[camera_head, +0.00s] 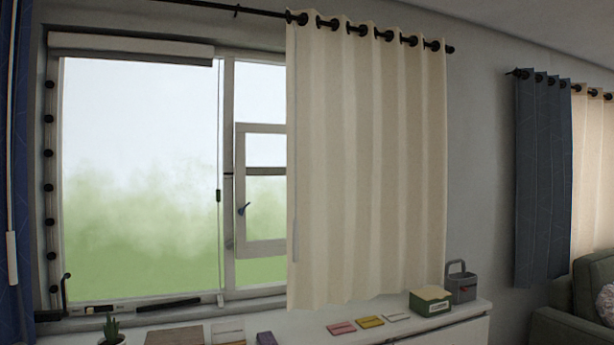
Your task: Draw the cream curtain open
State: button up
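The cream curtain (365,165) hangs from a dark rod by several black rings. It covers the right part of the window (140,180) and the wall to its right. Its left edge hangs in front of the window's right side, and its right edge is near the rod's right end. The lower hem hangs just above the white ledge. A thin pale wand hangs along its left edge. The window's left part is uncovered. My gripper is not in view.
The white ledge (375,334) holds a green box (430,300), a grey caddy (461,284), several small flat items and a potted plant (111,330). A blue curtain (14,180) hangs at the far left.

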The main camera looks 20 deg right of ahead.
aim_at(366, 113)
jog(key=z, duration=0.2)
jog(key=i, duration=1.65)
jog(key=z, duration=0.4)
